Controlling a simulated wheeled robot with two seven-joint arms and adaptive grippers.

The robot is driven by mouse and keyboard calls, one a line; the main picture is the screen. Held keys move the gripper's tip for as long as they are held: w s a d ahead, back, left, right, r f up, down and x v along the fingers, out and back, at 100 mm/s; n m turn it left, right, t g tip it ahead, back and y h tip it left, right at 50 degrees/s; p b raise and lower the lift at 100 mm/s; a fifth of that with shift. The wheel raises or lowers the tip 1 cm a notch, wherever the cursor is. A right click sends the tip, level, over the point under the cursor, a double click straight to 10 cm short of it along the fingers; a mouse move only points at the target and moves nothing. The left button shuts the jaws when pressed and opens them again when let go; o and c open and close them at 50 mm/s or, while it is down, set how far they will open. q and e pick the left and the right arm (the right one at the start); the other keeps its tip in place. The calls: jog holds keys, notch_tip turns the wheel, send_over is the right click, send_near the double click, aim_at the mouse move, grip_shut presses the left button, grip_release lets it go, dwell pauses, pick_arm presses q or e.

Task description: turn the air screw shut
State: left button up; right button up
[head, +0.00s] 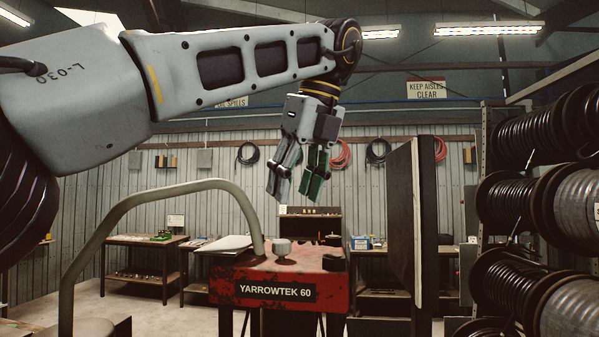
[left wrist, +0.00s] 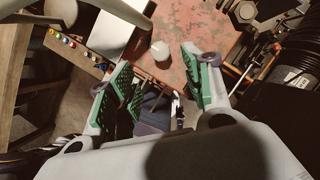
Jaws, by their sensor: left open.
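The red, worn machine marked YARROWTEK 60 (head: 225,287) stands low in the middle of the head view. A pale, rounded knob on a dark foot (head: 282,247) stands upright on its top; it looks like the air screw, though I cannot be sure. The left wrist view shows this knob (left wrist: 160,50) as a pale cap near the machine's edge, beyond my fingertips. My left gripper (head: 294,190) hangs above the machine, fingers down, open and empty, apart from the knob. Its green-padded fingers also show in the left wrist view (left wrist: 157,66). My right gripper is out of view.
A thick curved grey tube (head: 160,194) arches left of the knob. A tall dark panel (head: 411,235) stands to the right. Hose reels (head: 566,210) fill the right side. Workbenches (head: 146,241) stand behind. Above the knob there is free room up to my gripper.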

pick_arm(q)
jog(key=shift+r, duration=0.2)
jog(key=shift+v, duration=0.9)
dwell(0.4)
